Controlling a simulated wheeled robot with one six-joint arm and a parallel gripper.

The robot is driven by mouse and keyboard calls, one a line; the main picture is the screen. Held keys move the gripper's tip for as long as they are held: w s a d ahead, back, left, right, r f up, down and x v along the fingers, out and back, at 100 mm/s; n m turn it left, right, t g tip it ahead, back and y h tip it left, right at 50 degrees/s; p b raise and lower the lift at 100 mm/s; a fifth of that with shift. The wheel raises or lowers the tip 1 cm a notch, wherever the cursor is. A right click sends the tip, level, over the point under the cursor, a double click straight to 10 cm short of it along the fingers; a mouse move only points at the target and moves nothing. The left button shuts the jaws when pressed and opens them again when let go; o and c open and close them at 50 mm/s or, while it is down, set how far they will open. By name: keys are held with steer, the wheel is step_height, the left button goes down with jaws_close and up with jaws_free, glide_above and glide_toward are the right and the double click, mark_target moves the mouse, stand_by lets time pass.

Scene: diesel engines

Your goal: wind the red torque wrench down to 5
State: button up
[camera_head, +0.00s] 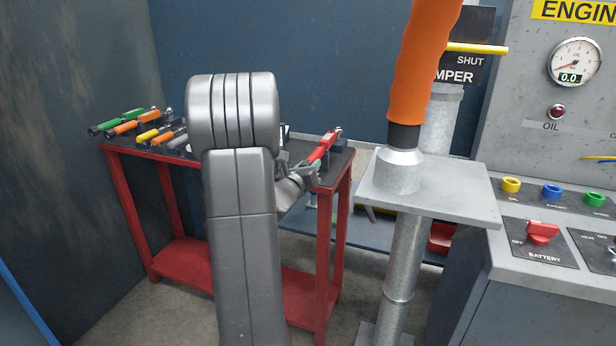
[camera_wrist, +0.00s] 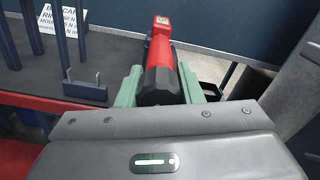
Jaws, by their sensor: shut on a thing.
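The red torque wrench (camera_head: 323,149) is at the right end of the red-framed bench, partly hidden by my arm in the head view. In the wrist view the wrench (camera_wrist: 160,58) points away from me, with its dark handle end nearest. My gripper (camera_head: 300,172) is at the wrench's near end. In the wrist view my gripper (camera_wrist: 160,88) has its green fingers on both sides of the dark handle, shut on it. The wrench's scale and setting cannot be read.
Other torque wrenches with green, orange and yellow handles (camera_head: 122,122) lie on the bench's left side. A dark rack with posts and a printed card (camera_wrist: 62,20) stands left of the wrench. A steel post with a plate (camera_head: 440,196) and orange hose stands right of the bench.

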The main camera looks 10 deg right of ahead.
steer(key=n+b, duration=0.1)
steer(key=n, duration=0.1)
steer(key=shift+f+n+b, duration=0.15)
steer(key=shift+n+b, duration=0.25)
steer(key=n+b, duration=0.1)
steer(key=n, duration=0.2)
steer(key=shift+n, duration=0.3)
steer(key=n, duration=0.6)
steer(key=shift+r, duration=0.2)
steer(key=n+p, duration=0.2)
steer(key=n, duration=0.4)
steer(key=shift+r+n, duration=0.1)
steer(key=shift+n, duration=0.3)
steer(key=n+p, duration=0.2)
steer(key=n, duration=0.4)
steer(key=o, duration=1)
steer(key=shift+p, duration=0.3)
steer(key=shift+c, duration=0.2)
steer(key=shift+s+a, duration=0.1)
